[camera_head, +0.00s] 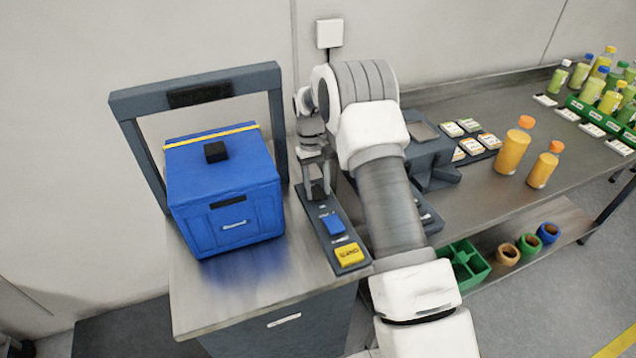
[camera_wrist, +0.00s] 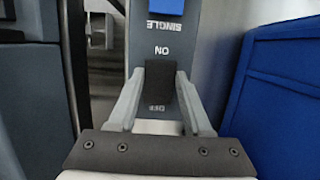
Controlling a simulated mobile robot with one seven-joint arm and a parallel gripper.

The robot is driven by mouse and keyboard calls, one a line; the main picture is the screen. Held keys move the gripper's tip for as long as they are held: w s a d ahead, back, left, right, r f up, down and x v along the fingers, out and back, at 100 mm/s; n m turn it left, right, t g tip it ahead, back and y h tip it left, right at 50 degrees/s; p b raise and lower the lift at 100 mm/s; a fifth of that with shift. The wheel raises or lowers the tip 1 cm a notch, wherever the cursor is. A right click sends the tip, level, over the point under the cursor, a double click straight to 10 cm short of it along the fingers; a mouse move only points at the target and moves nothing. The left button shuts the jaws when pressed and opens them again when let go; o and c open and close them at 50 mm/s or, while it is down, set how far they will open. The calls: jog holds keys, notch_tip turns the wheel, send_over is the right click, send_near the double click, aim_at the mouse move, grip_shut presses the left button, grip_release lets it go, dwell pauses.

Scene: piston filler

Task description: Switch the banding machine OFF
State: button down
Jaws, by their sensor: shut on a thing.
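The banding machine's dark grey arch (camera_head: 277,125) stands on a cabinet at left, around a blue box (camera_head: 225,195) with a yellow band. Its narrow control panel (camera_head: 312,222) lies right of the box, with a blue button (camera_head: 333,224) and a yellow button (camera_head: 349,254). A black switch lever (camera_wrist: 160,84) sits between ON and OFF markings, upside down in the wrist view. My gripper (camera_wrist: 158,98) is shut on this lever, one finger on each side. In the head view my gripper (camera_head: 318,190) is at the panel's far end. I cannot tell the lever's exact setting.
The blue box also stands close beside my gripper in the wrist view (camera_wrist: 275,95). Right of my arm, a bench holds label cards (camera_head: 487,141), orange bottles (camera_head: 513,150) and a green rack (camera_head: 600,118). The cabinet top before the box is clear.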

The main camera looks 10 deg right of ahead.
dwell(0.3)
jog(key=shift+c, duration=1.6)
grip_release()
jog(key=shift+r, duration=0.1)
jog(key=p+v, duration=0.1)
jog(key=v, duration=1.6)
jog(key=shift+w+r, duration=0.15)
